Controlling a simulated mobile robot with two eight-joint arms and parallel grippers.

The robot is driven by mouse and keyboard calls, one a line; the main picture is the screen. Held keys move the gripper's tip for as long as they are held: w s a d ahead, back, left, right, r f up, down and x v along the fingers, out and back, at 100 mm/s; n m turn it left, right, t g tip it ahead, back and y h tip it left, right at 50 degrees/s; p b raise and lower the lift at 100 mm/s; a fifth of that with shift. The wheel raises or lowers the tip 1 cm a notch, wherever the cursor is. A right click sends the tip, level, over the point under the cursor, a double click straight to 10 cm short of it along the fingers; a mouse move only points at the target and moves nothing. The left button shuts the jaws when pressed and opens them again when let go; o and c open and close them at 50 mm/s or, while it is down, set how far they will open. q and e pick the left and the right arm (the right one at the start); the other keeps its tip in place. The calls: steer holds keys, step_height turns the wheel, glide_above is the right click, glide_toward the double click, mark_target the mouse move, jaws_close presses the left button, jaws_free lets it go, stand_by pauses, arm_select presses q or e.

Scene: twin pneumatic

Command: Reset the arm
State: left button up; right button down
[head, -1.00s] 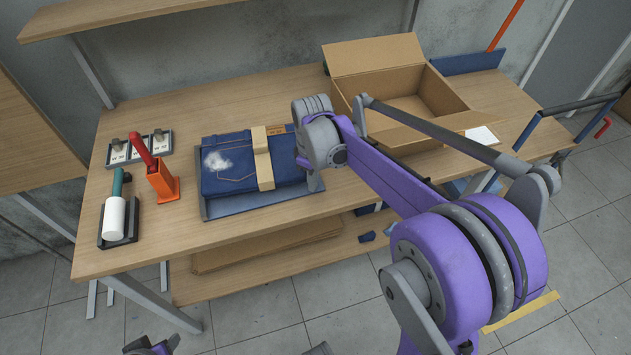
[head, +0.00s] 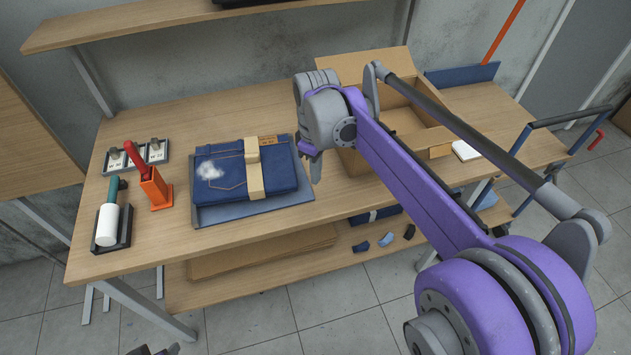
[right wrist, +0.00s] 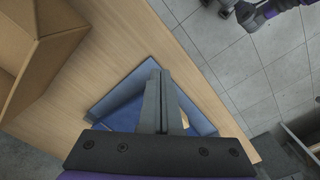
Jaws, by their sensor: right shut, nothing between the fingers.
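My right arm reaches in from the lower right of the head view. Its gripper (head: 313,165) points down just right of the folded jeans, largely hidden by the wrist. In the right wrist view the right gripper (right wrist: 161,80) has its fingers together with nothing between them, above the blue tray's corner. The folded blue jeans (head: 228,172) with a tan band (head: 253,165) lie on a blue-grey tray (head: 215,215). Part of my left arm shows at the bottom left edge of the head view, and a grey and purple end (right wrist: 252,14) shows in the right wrist view; its fingers are unclear.
An open cardboard box (head: 400,122) stands behind my right arm. A red-handled orange holder (head: 155,190), a white roller in a black tray (head: 108,228) and a small switch-like rack (head: 137,155) stand at the left. The table's front middle is clear.

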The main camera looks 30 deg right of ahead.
steer(key=shift+r, duration=0.3)
steer(key=s+a+f+m+t+p, duration=0.1)
steer(key=s+a+f+m+t, duration=0.1)
steer(key=s, duration=0.6)
steer(key=s+a+f+m+t+p, duration=0.1)
steer(key=s+a+f+m+t, duration=0.2)
steer(key=s+a, duration=0.3)
steer(key=shift+s+a+f+m+p, duration=0.35)
steer(key=shift+s+f+m, duration=0.25)
steer(key=shift+s+f, duration=0.45)
